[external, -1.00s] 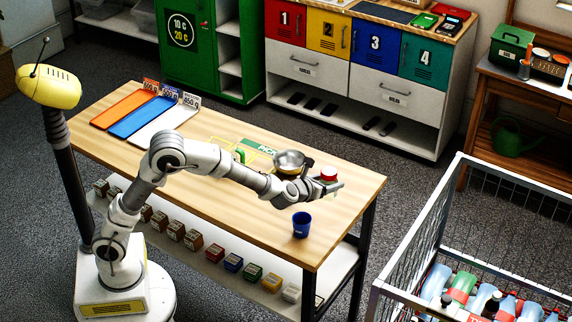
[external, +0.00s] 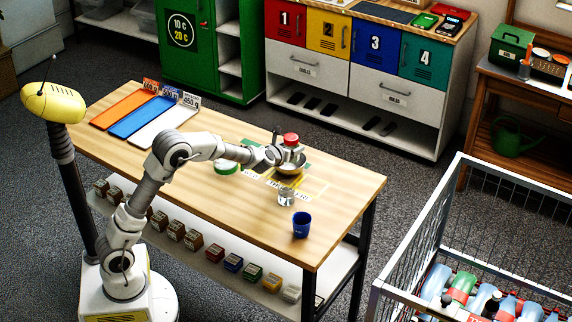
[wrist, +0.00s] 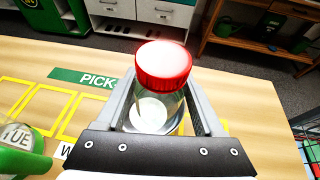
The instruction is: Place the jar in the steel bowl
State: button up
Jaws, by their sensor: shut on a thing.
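The jar is clear with a red lid (external: 291,139). My gripper (external: 288,155) is shut on it and holds it upright over the work table. In the wrist view the jar's red lid (wrist: 163,62) stands between the two fingers (wrist: 158,105). The steel bowl (external: 290,170) is on the table just below the jar in the external view. The jar appears above the bowl or at its rim; I cannot tell whether they touch. In the wrist view the jar and fingers hide most of the bowl.
A clear glass (external: 286,197) and a blue cup (external: 302,225) stand nearer the table's front edge. A green round item (external: 226,167) lies left of the bowl. Yellow outlined areas and a green sign (wrist: 82,77) mark the wooden table (external: 345,190). A wire cart (external: 400,250) stands at right.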

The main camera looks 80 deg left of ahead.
jog(key=shift+a+f, duration=0.75)
jog(key=shift+a, duration=0.35)
jog(key=shift+f+b, duration=1.05)
jog(key=shift+f, duration=0.8)
jog(key=shift+f, duration=0.2)
jog(key=o, duration=1.2)
jog(key=shift+r, duration=0.1)
